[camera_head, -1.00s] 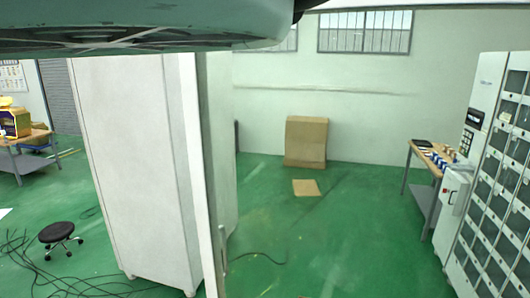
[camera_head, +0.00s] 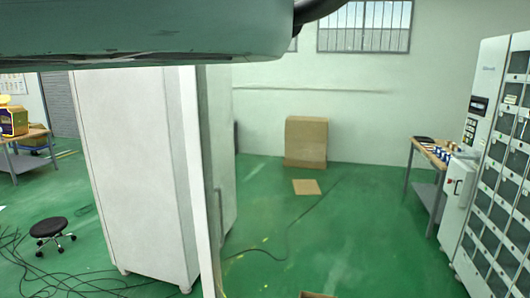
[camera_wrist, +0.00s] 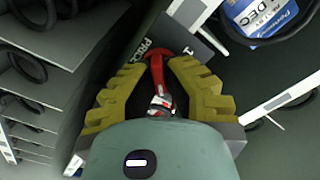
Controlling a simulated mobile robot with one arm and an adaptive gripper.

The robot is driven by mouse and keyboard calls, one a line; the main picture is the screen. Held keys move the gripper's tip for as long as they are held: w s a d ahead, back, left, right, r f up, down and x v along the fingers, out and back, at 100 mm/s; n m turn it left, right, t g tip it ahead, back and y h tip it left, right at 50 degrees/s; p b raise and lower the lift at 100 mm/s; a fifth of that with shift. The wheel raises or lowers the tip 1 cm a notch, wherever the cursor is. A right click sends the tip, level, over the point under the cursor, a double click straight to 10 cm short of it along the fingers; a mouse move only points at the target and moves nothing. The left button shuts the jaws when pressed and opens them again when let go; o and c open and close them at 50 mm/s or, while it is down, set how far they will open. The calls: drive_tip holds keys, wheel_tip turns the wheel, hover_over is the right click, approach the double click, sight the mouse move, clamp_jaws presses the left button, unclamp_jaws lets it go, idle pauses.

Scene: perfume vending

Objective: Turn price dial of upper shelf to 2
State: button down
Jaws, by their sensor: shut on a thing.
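In the wrist view, my gripper (camera_wrist: 157,72) has its yellow stepped fingers closed in around a red dial (camera_wrist: 157,85) with a T-shaped end. A red-and-white part shows at the dial's near end. The gripper and dial are not visible in the head view.
Grey shelves (camera_wrist: 50,95) with black rings fill the wrist view's left side. A blue-and-white label (camera_wrist: 262,15) is at upper right. In the head view, a tall white cabinet (camera_head: 135,170) stands left, a vending machine (camera_head: 490,150) right, with open green floor between.

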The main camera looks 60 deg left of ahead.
drive_tip(key=shift+w+a+f+n+b, duration=0.1)
drive_tip(key=shift+f+n+b, duration=0.4)
drive_tip(key=shift+b, duration=1.25)
drive_tip(key=shift+r+n+b, duration=0.2)
drive_tip(key=shift+n+b, duration=0.2)
drive_tip(key=shift+b, duration=0.05)
drive_tip(key=n+b, duration=0.2)
drive_tip(key=b, duration=0.1)
drive_tip(key=shift+f+b, duration=0.15)
drive_tip(key=shift+b, duration=0.25)
drive_tip(key=n+b, duration=0.3)
drive_tip(key=shift+w+b, duration=0.1)
drive_tip(key=shift+b, duration=0.3)
drive_tip(key=shift+r+n+b, duration=0.35)
drive_tip(key=shift+n+b, duration=0.35)
drive_tip(key=shift+n, duration=0.3)
drive_tip(key=c, duration=1.1)
unclamp_jaws()
drive_tip(key=shift+r, duration=0.1)
drive_tip(key=shift+o, duration=0.2)
